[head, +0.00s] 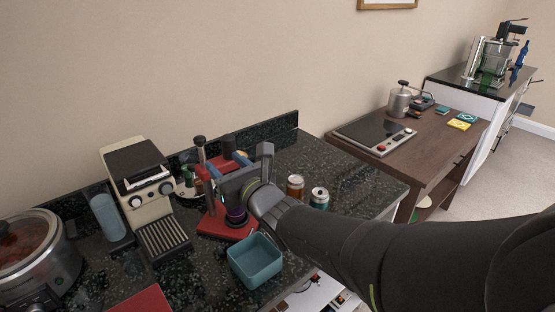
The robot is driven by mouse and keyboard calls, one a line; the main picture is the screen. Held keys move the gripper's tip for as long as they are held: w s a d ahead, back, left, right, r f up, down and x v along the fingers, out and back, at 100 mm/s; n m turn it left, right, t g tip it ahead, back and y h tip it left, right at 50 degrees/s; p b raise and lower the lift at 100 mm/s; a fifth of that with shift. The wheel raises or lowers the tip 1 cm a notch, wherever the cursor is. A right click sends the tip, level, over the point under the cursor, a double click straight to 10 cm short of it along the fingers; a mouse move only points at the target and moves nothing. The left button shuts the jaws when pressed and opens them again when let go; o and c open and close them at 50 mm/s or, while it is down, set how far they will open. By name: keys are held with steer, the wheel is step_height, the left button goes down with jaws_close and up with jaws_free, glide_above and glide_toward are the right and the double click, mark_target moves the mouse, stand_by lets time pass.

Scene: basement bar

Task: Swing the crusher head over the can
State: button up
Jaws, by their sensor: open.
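The can crusher (214,226) stands on the dark speckled counter, with a red base, a red upright and a black knob at its top. My gripper (229,180) is open beside it and covers much of its middle and its head. I cannot tell whether the fingers touch the crusher. A dark can-like cylinder with a purple band (236,215) shows under my gripper, over the red base; its top is hidden. A brown-red can (295,186) and a teal can (319,197) stand upright on the counter to the right of my gripper.
A teal square bin (256,277) sits in front of the crusher. A coffee machine (147,190), a blue cylinder (108,217) and a slow cooker (38,257) stand to the left. A wooden table (432,140) with a hot plate (374,136) is at the right.

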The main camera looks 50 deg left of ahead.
steer(key=shift+s+d, duration=0.1)
steer(key=shift+d, duration=1.3)
